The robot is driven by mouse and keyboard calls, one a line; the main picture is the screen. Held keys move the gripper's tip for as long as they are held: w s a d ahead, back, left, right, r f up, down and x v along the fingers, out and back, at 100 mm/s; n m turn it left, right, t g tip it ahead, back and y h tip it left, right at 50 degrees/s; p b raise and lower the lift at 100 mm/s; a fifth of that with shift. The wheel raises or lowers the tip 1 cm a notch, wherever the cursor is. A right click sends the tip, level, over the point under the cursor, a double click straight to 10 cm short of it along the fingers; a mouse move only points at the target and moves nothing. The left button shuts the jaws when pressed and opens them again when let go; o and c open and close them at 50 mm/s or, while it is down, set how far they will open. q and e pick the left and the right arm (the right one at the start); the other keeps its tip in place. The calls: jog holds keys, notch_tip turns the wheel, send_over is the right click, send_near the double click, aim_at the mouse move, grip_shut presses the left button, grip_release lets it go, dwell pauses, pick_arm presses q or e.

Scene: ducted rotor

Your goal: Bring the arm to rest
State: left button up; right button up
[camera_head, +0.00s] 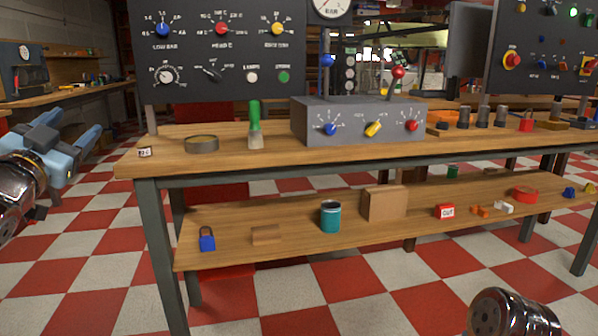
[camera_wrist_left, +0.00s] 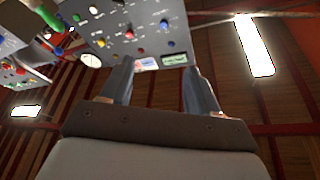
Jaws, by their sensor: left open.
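My left gripper (camera_head: 82,130) is at the left of the head view, in the air beside the left end of the workbench (camera_head: 340,160). Its blue-grey fingers are spread apart with nothing between them. In the left wrist view its two fingers (camera_wrist_left: 158,85) also stand apart and empty, with a dark control panel (camera_wrist_left: 150,22) beyond them. A part of my right arm (camera_head: 508,315) shows at the bottom right of the head view. My right gripper is outside both views.
The bench top carries a round tin (camera_head: 201,144), a green-handled tool (camera_head: 254,125) and a grey control box (camera_head: 355,122). The lower shelf holds a blue padlock (camera_head: 207,240), a teal container (camera_head: 330,217) and a cardboard box (camera_head: 385,203). The checkered floor in front is clear.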

pick_arm(q)
jog(key=w+d+f+n+g+h+p, duration=0.1)
jog(key=w+d+f+n+g+p, duration=0.15)
jog(key=f, duration=0.85)
jog(key=w+d+f+n+g+h+p, duration=0.1)
jog(key=w+d+f+g, duration=0.25)
jog(key=f, duration=0.75)
jog(key=w+d+f+n+g+p, duration=0.2)
jog(key=w+f, duration=0.2)
jog(key=f, duration=0.7)
jog(key=s+d+f+n+g+h+p, duration=0.1)
jog(key=s+d+f+g, duration=0.1)
jog(key=s+d+f, duration=0.35)
jog(key=s+d+f+g+p, duration=0.1)
jog(key=s+d+f+g, duration=0.2)
jog(key=f, duration=0.6)
jog(key=s+d+f+n+g+h+p, duration=0.15)
jog(key=s+d+f, duration=0.25)
jog(key=f, duration=0.4)
jog(key=s+d+f+g+p, duration=0.1)
jog(key=s+d+f+g, duration=0.2)
jog(key=s, duration=0.5)
jog(key=s+d+f+g+p, duration=0.1)
jog(key=s+d+f+g, duration=0.1)
jog(key=s+f, duration=0.3)
jog(key=s+g, duration=0.1)
jog(key=s, duration=0.3)
jog(key=shift+s+d, duration=0.25)
jog(key=shift+d, duration=0.15)
jog(key=shift+w, duration=0.1)
